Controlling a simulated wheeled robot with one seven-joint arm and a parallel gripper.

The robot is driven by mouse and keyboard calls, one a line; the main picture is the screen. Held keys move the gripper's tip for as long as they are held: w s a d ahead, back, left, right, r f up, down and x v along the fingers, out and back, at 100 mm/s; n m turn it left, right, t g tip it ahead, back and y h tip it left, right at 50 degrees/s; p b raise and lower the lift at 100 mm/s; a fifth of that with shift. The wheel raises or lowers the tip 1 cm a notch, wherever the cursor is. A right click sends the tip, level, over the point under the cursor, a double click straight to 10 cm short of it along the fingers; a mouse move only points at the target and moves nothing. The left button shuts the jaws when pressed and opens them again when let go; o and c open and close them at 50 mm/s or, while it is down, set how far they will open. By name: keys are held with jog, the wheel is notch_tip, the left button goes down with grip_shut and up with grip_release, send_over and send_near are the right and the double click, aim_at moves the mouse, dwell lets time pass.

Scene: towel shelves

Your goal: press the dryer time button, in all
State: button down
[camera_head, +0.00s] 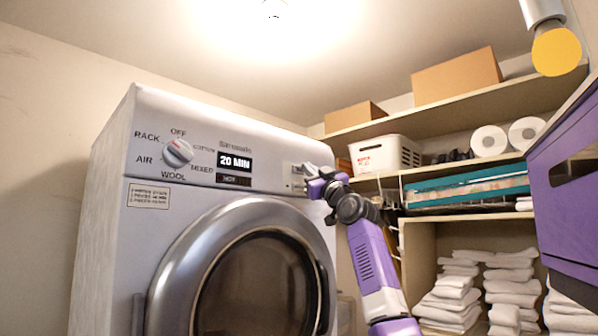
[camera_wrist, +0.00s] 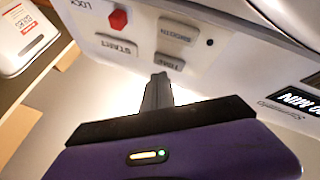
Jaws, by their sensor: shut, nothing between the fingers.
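The dryer (camera_head: 110,215) stands at the left with its round door shut. Its display (camera_head: 234,162) reads 20 MIN, with HOT on a smaller line below. In the wrist view, the time button (camera_wrist: 169,61) is a grey rounded key on the panel, beside the start button (camera_wrist: 117,46) and another grey button (camera_wrist: 176,31). My gripper (camera_wrist: 158,79) is shut and empty, its fingertips right by the time button's near edge; I cannot tell if they touch. In the head view, my gripper (camera_head: 308,172) is at the panel's right end and hides part of the buttons.
A red lock button (camera_wrist: 118,20) is also on the panel. The dryer's knob (camera_head: 178,152) is left of the display. Shelves at the right hold a white basket (camera_head: 376,156), boxes (camera_head: 455,77), paper rolls (camera_head: 489,141) and folded towels (camera_head: 452,293).

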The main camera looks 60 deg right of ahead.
jog(key=shift+w, duration=0.15)
jog(key=shift+w+d, duration=0.1)
jog(key=shift+w, duration=0.15)
jog(key=shift+w+d, duration=0.1)
jog(key=shift+w, duration=0.35)
dwell(0.7)
jog(key=shift+s, duration=0.15)
dwell(0.3)
jog(key=shift+s+a+b, duration=0.2)
jog(key=shift+s+b, duration=0.35)
jog(key=shift+s, duration=0.15)
jog(key=shift+s+a+b, duration=0.25)
jog(key=shift+s+b, duration=0.2)
jog(key=shift+s, duration=0.35)
jog(key=shift+s+a+b, duration=0.2)
jog(key=shift+s+b, duration=0.3)
jog(key=shift+s, duration=0.3)
jog(key=shift+s+a+b, duration=0.25)
jog(key=shift+s+b, duration=0.2)
jog(key=shift+s, duration=0.35)
